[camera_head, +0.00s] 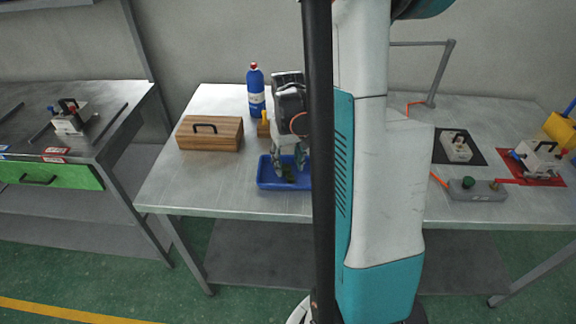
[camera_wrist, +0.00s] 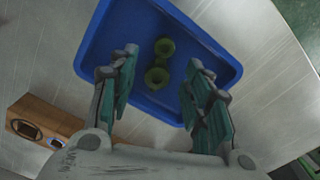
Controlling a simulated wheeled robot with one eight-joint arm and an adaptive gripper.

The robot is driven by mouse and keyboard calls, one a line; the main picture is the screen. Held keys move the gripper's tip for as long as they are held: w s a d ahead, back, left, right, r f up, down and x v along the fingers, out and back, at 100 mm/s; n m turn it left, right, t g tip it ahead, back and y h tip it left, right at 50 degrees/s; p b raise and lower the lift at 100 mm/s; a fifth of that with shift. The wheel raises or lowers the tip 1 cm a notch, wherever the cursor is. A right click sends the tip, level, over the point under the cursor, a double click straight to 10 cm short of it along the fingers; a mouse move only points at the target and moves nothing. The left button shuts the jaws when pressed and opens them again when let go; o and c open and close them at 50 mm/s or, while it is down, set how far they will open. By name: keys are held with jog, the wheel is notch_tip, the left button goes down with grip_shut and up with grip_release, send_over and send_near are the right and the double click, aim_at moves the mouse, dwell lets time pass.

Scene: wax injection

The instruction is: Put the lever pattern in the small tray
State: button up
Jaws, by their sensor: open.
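The small blue tray (camera_head: 266,183) lies on the metal table near its front edge and fills the upper middle of the wrist view (camera_wrist: 205,40). A green pattern with two ring-shaped ends (camera_wrist: 158,62), likely the lever pattern, lies on the tray floor; in the head view it is a small dark green shape (camera_head: 289,174). My gripper (camera_wrist: 163,60) is open, its fingers on either side of the green piece in the wrist view, with nothing between them visibly gripped. In the head view my gripper (camera_head: 289,164) is low over the tray. My own arm hides the tray's right end.
A wooden box with a black handle (camera_head: 210,134) stands left of the tray, with a blue bottle (camera_head: 256,92) behind. Metal moulds (camera_head: 457,147) and a grey control box (camera_head: 477,191) are at the right. Another table (camera_head: 110,105) stands at the left.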

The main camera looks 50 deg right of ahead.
aim_at(288, 173)
notch_tip(288, 173, up, 9)
jog(key=p, duration=0.2)
jog(key=shift+r+p, duration=0.2)
jog(key=shift+p, duration=0.15)
